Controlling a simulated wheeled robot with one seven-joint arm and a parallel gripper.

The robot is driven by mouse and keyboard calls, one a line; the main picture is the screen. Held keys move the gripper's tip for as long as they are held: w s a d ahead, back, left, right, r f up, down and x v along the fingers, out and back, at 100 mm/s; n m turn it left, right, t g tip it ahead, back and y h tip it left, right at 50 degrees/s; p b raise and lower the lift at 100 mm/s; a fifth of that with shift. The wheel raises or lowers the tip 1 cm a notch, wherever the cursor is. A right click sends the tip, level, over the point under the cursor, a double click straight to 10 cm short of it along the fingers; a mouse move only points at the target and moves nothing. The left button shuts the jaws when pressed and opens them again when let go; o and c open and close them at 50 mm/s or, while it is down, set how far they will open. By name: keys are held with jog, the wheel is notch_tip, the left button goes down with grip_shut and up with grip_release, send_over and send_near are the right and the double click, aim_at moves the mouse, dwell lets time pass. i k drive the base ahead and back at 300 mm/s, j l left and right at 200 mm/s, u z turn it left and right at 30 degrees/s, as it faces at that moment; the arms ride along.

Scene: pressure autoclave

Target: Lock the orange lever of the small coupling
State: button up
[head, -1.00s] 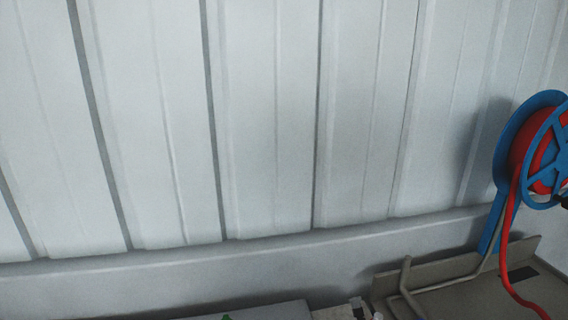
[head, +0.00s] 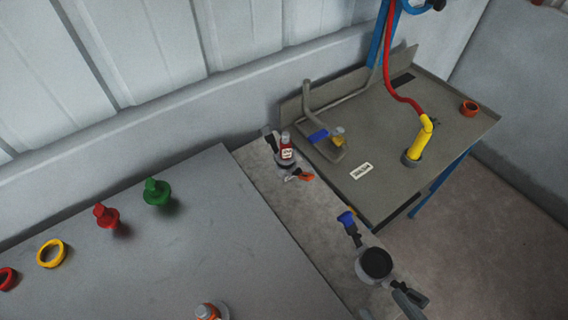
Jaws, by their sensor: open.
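The small coupling (head: 285,162) stands on the narrow grey ledge between the two tables, near the middle of the head view. A red fitting with a white label (head: 287,152) sits upright on it. Its orange lever (head: 305,177) sticks out toward the lower right. A dark lever or clamp part (head: 268,136) sticks out at its upper left. The picture is too small to tell the lever's exact locking position. My gripper is not in view.
A larger dark coupling (head: 376,262) with a blue lever (head: 346,219) stands nearer on the ledge. The left table (head: 180,250) bears coloured caps and rings. The right table (head: 440,125) holds a yellow nozzle (head: 420,142) on a red hose and a blue-handled pipe valve (head: 318,136).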

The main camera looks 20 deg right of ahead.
aim_at(306, 176)
jog(key=k+j, duration=0.2)
jog(key=k, duration=0.3)
jog(key=k+j, duration=0.2)
jog(key=k, duration=0.25)
